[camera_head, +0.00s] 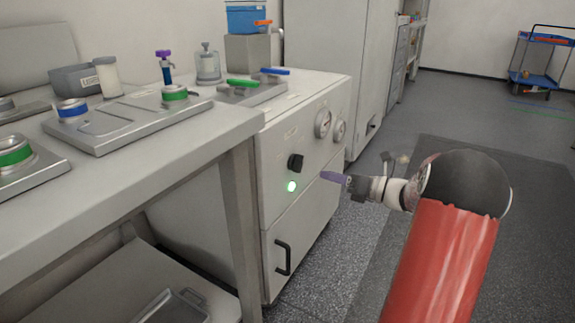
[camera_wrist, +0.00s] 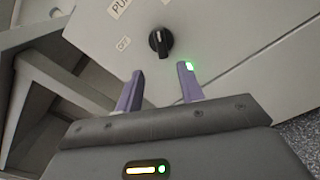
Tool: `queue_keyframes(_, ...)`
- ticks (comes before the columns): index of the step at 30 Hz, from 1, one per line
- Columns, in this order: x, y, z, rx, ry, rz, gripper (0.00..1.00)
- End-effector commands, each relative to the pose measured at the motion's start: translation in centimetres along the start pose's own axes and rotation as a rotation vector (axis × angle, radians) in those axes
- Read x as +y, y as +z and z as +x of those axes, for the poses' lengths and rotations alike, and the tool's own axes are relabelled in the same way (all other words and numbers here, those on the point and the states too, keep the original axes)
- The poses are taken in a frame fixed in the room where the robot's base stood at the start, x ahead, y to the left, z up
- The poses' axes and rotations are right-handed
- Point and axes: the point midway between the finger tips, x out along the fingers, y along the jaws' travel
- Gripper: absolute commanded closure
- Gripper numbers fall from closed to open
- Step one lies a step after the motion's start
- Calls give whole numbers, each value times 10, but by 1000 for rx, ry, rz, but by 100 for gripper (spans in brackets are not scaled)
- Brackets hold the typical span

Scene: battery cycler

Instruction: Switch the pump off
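The pump's black rotary knob (camera_head: 296,163) sits on the front panel of a pale cabinet (camera_head: 312,165). A lit green lamp (camera_head: 292,186) is just below it. In the wrist view the knob (camera_wrist: 159,42) shows a light pointer mark, with an "OFF" label (camera_wrist: 123,42) to its left, away from the pointer. My gripper (camera_head: 323,176) is in front of the panel, right of the knob in the head view. In the wrist view its two purple fingers (camera_wrist: 160,78) stand apart and empty, short of the knob. The green lamp (camera_wrist: 189,66) shows at the right fingertip, partly covered.
Two round gauges (camera_head: 323,123) are on the same panel, up and right of the knob. A handle (camera_head: 283,257) is on the door below. A bench (camera_head: 190,140) with metal fixtures stands at left. The floor at right is open, with a blue cart (camera_head: 540,65) far back.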

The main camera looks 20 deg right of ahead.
Motion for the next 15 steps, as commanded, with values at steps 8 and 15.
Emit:
queue_keyframes(8, -4, 1, 18, -15, 0, 15, 62)
queue_keyframes(15, -4, 2, 56, -14, -1, 14, 62)
